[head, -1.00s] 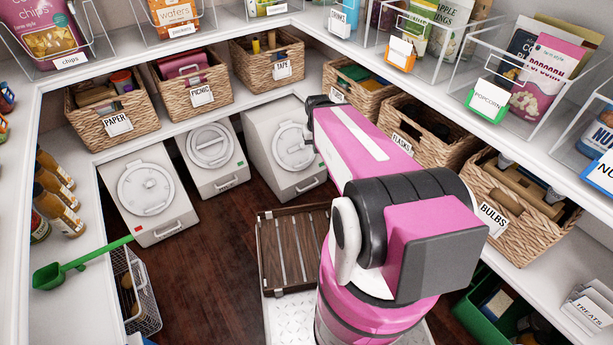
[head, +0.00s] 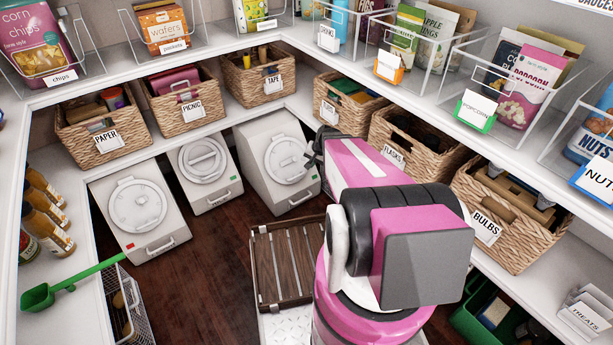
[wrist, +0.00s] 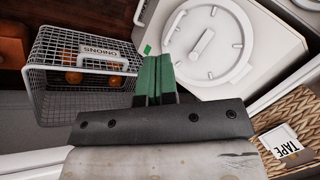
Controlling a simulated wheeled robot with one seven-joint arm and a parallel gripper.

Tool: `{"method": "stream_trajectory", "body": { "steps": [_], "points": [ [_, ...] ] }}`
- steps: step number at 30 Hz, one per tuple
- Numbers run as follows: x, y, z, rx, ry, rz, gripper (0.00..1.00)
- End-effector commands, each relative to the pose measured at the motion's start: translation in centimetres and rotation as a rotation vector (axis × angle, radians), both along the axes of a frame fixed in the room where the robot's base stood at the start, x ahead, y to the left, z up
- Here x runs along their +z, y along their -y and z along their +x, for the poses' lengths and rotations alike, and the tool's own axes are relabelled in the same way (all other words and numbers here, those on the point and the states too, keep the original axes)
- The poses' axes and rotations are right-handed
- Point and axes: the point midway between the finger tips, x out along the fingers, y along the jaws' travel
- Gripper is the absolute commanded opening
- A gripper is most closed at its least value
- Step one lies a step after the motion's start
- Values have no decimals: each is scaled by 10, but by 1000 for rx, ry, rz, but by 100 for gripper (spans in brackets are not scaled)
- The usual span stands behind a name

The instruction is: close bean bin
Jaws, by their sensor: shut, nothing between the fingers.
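Three white bins with round lids stand under the shelf in the head view: a left bin (head: 150,238), a middle bin (head: 219,186) and a right bin (head: 261,139). No bean label is readable, so I cannot tell which one is the bean bin. In the wrist view a bin with a green sticker (wrist: 158,24) shows its round lid (wrist: 226,72) lying on top; I cannot tell whether it is fully seated. My gripper (wrist: 155,62) is shut and empty, its green fingertips beside that bin's edge.
A wire onion basket (wrist: 42,62) is left in the wrist view. The tape basket (wrist: 300,105) is at lower right. In the head view, wicker baskets line the shelf above the bins, a wooden crate (head: 262,262) stands on the floor, and dark floor is clear before the bins.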

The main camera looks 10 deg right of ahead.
Motion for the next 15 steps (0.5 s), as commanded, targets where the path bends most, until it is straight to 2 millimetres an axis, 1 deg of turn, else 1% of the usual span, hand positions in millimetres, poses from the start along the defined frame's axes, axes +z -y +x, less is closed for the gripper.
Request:
{"method": "stream_trajectory", "body": {
  "steps": [1,3,6,9,12,15],
  "points": [
    [-26,15,22,-84,15,45,0],
    [-50,30,39,-193,39,100,0],
    [-75,48,54,-318,65,159,0],
    [-90,60,61,-397,81,193,0],
    [-96,65,64,-429,88,208,0],
    [-99,64,65,-435,89,210,0]
  ]
}}
